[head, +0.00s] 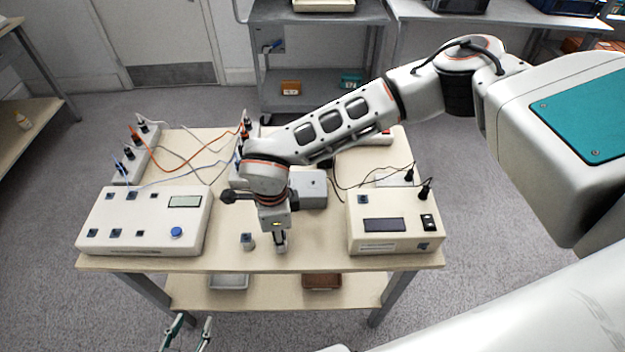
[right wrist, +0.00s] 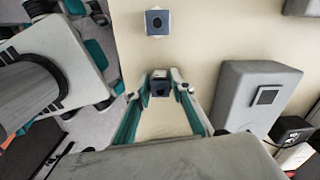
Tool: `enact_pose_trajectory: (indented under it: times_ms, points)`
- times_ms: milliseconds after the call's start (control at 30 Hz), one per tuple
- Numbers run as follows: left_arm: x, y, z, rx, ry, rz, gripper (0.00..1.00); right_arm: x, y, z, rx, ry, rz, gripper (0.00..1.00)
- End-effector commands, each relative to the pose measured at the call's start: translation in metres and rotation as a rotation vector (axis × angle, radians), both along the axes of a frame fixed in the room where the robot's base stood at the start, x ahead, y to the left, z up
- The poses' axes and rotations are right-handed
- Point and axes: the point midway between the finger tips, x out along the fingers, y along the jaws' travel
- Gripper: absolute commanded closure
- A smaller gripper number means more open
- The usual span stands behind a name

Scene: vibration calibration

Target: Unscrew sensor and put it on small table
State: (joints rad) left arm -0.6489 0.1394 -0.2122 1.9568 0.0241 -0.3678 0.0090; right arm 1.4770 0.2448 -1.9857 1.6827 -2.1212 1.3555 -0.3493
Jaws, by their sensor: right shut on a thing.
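My right gripper (head: 281,246) points down over the front of the wooden table (head: 330,262). In the right wrist view its fingers (right wrist: 160,84) are shut on a small dark block (right wrist: 160,90) that looks like the sensor; whether it touches the table cannot be told. A similar small piece with a blue-grey square top (right wrist: 157,21) stands apart from the fingers, and shows in the head view just left of the gripper (head: 247,241). A grey box (head: 311,190) with a square pad is behind the gripper. My left gripper (head: 193,328) is open and empty, below the table's front edge.
A cream console (head: 150,243) with buttons stands on the left, and a cream meter box (head: 393,240) on the right. Cables run from plug strips (head: 135,160) at the back left. Below are a white tray (head: 229,282) and brown tray (head: 322,282). A grey trolley (head: 315,88) stands behind.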

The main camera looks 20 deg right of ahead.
Motion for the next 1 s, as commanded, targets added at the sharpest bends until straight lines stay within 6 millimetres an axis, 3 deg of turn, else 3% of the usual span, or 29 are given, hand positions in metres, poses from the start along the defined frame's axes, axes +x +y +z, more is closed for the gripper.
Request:
enact_pose_trajectory:
  times_ms: [1000]
  points:
    - [-0.0005,-0.0002,-0.0047,-0.001,0.000,0.000,0.60,0.0002,0.0001,-0.0086,0.000,0.000,0.000,1.00]
